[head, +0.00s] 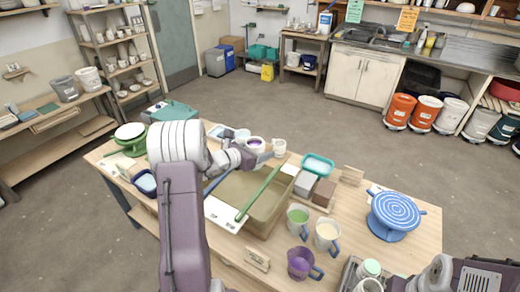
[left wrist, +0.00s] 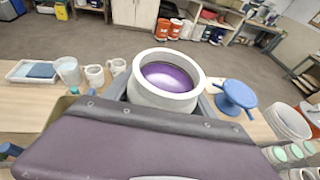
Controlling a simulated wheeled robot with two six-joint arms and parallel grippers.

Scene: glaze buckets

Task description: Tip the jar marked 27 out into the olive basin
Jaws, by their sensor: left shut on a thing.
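My left gripper (head: 252,154) is shut on a white jar (head: 256,143), held over the far edge of the olive basin (head: 287,193). In the left wrist view the jar (left wrist: 141,91) looks roughly upright, with purple glaze inside. I cannot read a number on it. The basin stands on the wooden table, partly hidden by my left arm. A green stick (head: 259,194) lies across it, and a white card with holes (head: 220,214) is at its front left. My right gripper cannot be made out; only part of my right arm shows at the bottom right.
A blue banding wheel (head: 395,213) is farther right. Grey and brown blocks (head: 323,192) and a teal tray (head: 318,163) sit beside the basin. A small white cup (head: 279,147) stands close to the jar.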

